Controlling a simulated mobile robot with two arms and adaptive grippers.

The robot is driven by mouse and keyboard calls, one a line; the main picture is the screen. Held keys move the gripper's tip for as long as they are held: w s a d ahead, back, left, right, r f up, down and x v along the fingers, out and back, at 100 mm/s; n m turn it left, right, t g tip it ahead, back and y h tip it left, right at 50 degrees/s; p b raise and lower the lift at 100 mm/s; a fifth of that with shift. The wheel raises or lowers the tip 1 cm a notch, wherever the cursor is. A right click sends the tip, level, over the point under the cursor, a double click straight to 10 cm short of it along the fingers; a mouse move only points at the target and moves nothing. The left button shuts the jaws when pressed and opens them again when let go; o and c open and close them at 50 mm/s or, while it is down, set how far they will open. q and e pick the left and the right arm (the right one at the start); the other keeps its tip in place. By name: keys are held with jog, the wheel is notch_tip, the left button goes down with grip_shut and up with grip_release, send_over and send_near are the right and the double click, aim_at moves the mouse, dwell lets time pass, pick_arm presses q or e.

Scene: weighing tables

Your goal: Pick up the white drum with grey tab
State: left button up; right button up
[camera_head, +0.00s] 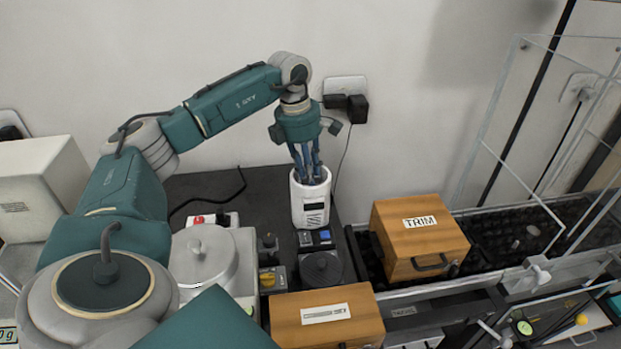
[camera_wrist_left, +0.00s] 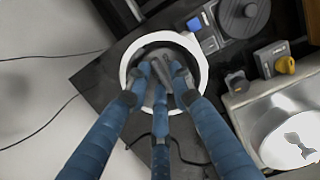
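A white cylindrical drum (camera_head: 311,208) with a grey panel on its front stands upright on the dark table, near the wall. My left gripper (camera_head: 311,180) points down from above, and its blue fingers reach into the drum's open top. In the left wrist view the drum's white rim (camera_wrist_left: 204,70) surrounds the fingers of my left gripper (camera_wrist_left: 160,88). The grey fingertips are close together inside the rim. The frames do not show clearly whether they grip anything there. My right gripper is not in view.
A lidded metal pot (camera_head: 203,262) stands front left of the drum. A black round disc (camera_head: 321,268) and a yellow knob (camera_head: 267,280) are in front. Wooden boxes stand to the right (camera_head: 420,242) and front (camera_head: 327,317). A clear enclosure (camera_head: 500,120) rises at right.

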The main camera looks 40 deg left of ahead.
pick_arm(q)
grip_shut()
jog(key=shift+r, duration=0.1)
